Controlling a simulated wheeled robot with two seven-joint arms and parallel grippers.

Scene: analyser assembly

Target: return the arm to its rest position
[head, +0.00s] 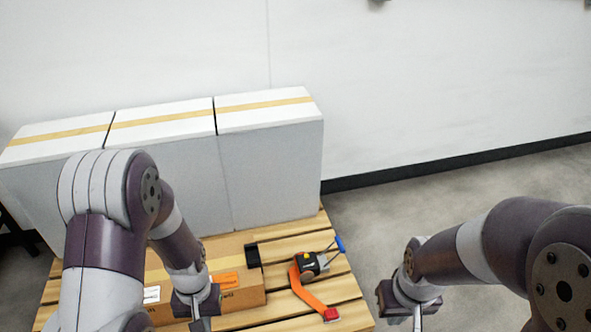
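My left arm comes in from the left and my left gripper (201,323) points down at the bottom edge, in front of the cardboard box. My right arm comes in from the right and my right gripper (417,318) points down over the floor, right of the pallet. Both grippers are small and cut off by the lower edge, so I cannot tell how their fingers stand. I see nothing held in either one.
A wooden pallet (289,247) carries several white boxes (270,170) at the back, a cardboard box (239,298) and an orange strap (308,292) with a dark tool (307,265). A white wall (430,90) stands behind. The floor (480,185) at right is clear.

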